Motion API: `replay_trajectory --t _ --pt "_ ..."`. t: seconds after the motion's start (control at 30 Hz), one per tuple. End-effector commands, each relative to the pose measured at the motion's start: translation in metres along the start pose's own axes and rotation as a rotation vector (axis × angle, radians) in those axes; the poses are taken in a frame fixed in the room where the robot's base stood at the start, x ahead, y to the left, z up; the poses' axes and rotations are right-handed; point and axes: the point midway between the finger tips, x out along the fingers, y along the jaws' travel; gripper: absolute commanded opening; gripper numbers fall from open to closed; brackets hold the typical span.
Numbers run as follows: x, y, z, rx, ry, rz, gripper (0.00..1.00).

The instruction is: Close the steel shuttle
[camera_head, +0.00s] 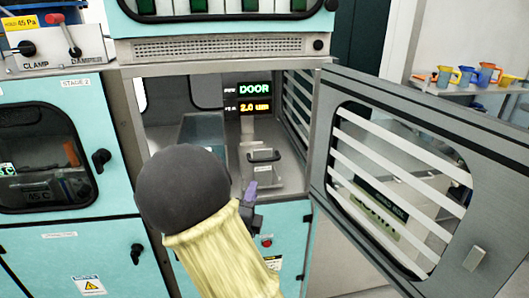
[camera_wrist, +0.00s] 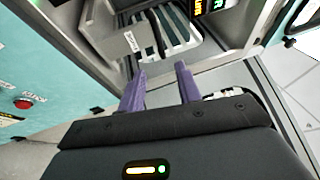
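A steel-lined bay (camera_head: 160,99) stands open in the middle of the teal cabinet. Its grey framed door (camera_head: 322,150), with a slatted window, is swung wide to the right. Inside the bay is a steel box-like part with a black handle (camera_head: 263,156); I cannot tell whether it is the shuttle or how its lid sits. The handle also shows in the wrist view (camera_wrist: 155,32). My gripper (camera_wrist: 158,88) is open and empty, its purple fingers apart before the bay opening. In the head view my arm hides much of the bay's lower front.
A display (camera_head: 254,97) in the bay reads DOOR and 2.0 um. A darker windowed panel (camera_head: 45,155) is at left, with clamp and damper levers (camera_head: 62,35) above. A red button (camera_head: 267,242) is below the bay. Colored jugs (camera_head: 467,75) stand on a far right shelf.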

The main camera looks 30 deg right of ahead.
Motion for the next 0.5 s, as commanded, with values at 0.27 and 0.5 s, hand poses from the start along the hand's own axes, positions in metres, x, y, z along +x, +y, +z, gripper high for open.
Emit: replay_trajectory --t 0.27,0.5 --pt "0.037 -0.003 -0.002 -0.002 0.002 0.001 0.34" --pt "0.080 -0.003 -0.001 -0.002 0.001 0.001 0.34"
